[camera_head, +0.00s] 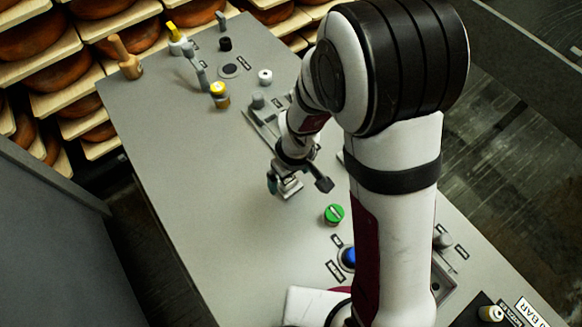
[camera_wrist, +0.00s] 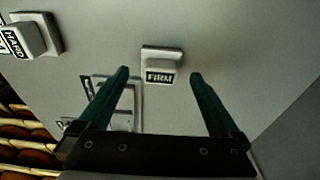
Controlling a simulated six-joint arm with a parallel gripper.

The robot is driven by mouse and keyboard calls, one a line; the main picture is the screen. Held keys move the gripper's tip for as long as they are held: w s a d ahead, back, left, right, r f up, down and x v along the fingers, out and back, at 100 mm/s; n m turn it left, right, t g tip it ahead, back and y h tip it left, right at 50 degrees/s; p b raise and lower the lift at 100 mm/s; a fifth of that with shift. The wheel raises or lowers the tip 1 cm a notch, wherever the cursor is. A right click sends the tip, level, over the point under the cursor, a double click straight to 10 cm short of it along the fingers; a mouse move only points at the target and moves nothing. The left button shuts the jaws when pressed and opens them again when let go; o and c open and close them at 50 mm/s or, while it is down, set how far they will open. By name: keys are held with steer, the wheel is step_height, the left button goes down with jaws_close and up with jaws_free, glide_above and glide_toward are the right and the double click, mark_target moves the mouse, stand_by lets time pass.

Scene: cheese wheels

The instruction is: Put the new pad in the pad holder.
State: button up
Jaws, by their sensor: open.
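My gripper (camera_head: 285,187) hangs over the middle of the grey table. In the wrist view its two teal fingers (camera_wrist: 160,74) are spread wide with nothing held between them. A small light block labelled FIRM (camera_wrist: 160,66) shows beyond the fingertips, between them in the picture and apart from both. A similar block labelled HARD (camera_wrist: 22,40) is at the upper left. A pale frame-like fixture (camera_wrist: 126,104) is partly hidden behind the left finger. I cannot tell which thing is the new pad or which is the pad holder.
A green-topped cylinder (camera_head: 333,214) stands right of my gripper, with a blue piece (camera_head: 348,258) below. The table's left middle is clear.

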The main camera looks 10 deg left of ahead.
mark_target(293, 190)
step_height(293, 190, up, 10)
steer(key=s+d+r+m, duration=0.6)
steer(key=s+d+m, duration=0.1)
steer(key=s+d, duration=0.1)
steer(key=shift+d+m+g, duration=0.3)
steer(key=shift+d, duration=0.2)
steer(key=s+d+m, duration=0.1)
steer(key=s+m, duration=0.1)
steer(key=s, duration=0.1)
steer(key=s+d+r+m, duration=0.1)
steer(key=s+m, duration=0.1)
steer(key=s, duration=0.1)
steer(key=s+d+r+m, duration=0.1)
steer(key=s+m, duration=0.1)
steer(key=m, duration=0.1)
steer(key=shift+s+g+y, duration=0.3)
steer(key=shift+s+y, duration=0.1)
